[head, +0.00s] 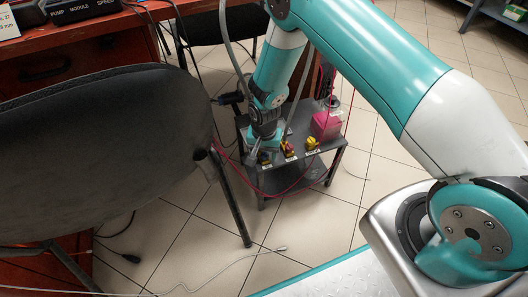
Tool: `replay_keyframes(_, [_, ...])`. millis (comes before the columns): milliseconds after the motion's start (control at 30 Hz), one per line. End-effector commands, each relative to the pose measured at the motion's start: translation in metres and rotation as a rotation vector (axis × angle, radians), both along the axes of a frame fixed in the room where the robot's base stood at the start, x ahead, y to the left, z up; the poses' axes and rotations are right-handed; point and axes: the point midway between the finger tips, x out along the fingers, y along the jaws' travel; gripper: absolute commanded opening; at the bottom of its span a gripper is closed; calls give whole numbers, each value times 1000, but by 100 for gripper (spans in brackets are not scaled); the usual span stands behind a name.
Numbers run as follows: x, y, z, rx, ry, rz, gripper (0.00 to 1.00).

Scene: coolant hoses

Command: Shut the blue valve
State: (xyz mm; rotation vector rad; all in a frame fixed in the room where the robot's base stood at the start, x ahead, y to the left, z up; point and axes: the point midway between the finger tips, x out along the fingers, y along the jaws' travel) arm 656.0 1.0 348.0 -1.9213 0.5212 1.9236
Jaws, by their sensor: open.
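Three small valves stand in a row on the near edge of a low grey cart in the head view. The leftmost valve (264,158) looks dark bluish and is mostly hidden by my gripper. The middle valve has a red handle (288,148), and the right one is yellow (312,143). My gripper (266,148) points down right at the leftmost valve, with its jaws open. I cannot tell whether the fingers touch the valve, or how its handle is turned.
The grey cart (325,157) carries a pink box (325,125) and red hoses that loop below. A black chair (100,150) stands close on the left, before a reddish desk (60,62). A pale cable (225,268) lies on the tiles. Floor right of the cart is clear.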

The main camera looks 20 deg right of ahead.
Motion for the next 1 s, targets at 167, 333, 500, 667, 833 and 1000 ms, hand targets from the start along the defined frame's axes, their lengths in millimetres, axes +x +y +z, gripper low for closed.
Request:
replay_keyframes(167, [1, 0, 20, 0, -2, 0, 53])
replay_keyframes(333, [1, 0, 61, 0, -4, 0, 53])
replay_keyframes(500, [1, 1, 106, 0, -4, 0, 53])
replay_keyframes(667, [0, 1, 142, 0, -1, 1, 53])
replay_keyframes(833, [0, 1, 165, 1, -1, 1, 53])
replay_keyframes(1000, [0, 1, 173, 1, 1, 1, 53])
